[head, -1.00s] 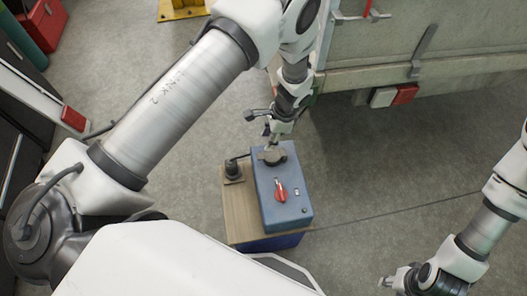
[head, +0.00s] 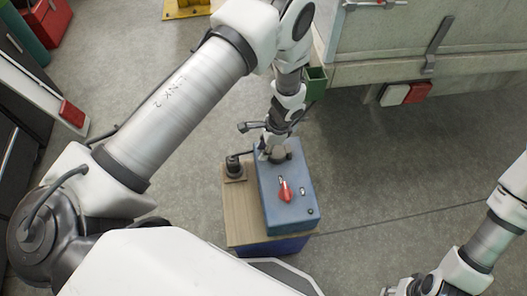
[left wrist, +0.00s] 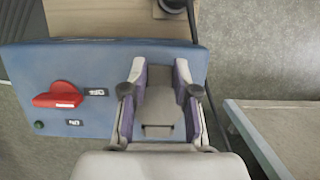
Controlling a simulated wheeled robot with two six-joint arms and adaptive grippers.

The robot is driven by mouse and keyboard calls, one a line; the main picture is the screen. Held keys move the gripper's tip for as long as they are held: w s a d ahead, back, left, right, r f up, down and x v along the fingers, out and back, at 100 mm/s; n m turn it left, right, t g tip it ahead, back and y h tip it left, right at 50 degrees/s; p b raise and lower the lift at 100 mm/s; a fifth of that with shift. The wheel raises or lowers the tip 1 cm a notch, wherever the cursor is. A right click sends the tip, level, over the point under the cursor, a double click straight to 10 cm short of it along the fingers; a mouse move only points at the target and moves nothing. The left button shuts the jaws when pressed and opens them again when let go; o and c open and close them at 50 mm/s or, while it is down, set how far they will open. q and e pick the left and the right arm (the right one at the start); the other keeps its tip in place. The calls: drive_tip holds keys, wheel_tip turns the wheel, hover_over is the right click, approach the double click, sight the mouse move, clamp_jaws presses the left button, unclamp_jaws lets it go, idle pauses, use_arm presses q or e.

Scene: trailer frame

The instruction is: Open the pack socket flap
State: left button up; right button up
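The blue pack (head: 292,213) stands on a wooden-topped stand, with the grey socket flap (head: 279,155) at its far end, partly hidden by my left gripper (head: 272,150). In the left wrist view, the fingers of my left gripper (left wrist: 158,92) are spread, one on each side of the grey socket flap (left wrist: 162,112). I cannot tell whether they touch it. The flap looks closed. A red rotary switch (left wrist: 60,97) is on the same face of the pack (left wrist: 45,65). My right gripper (head: 395,289) is at the bottom edge, cut off, far from the pack.
A black plug-like part with a cable (head: 233,165) stands on the wooden board (head: 233,210), left of the pack. The trailer side (head: 440,45) with a red and white lamp (head: 404,94) is at upper right. Open floor lies right of the pack.

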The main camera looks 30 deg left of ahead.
use_arm(q)
drive_tip(key=shift+r, duration=0.1)
idle(0.4)
drive_tip(key=p+v, duration=0.2)
drive_tip(key=shift+a+r, duration=0.1)
drive_tip(key=shift+r, duration=0.3)
drive_tip(key=shift+w+r+p, duration=0.15)
drive_tip(key=shift+r+p, duration=0.3)
drive_tip(key=shift+p, duration=0.3)
drive_tip(key=shift+w+d+r+p, duration=0.15)
drive_tip(key=shift+d+r+p, duration=0.25)
drive_tip(key=shift+r+p, duration=0.3)
drive_tip(key=shift+d, duration=0.1)
drive_tip(key=shift+r, duration=0.15)
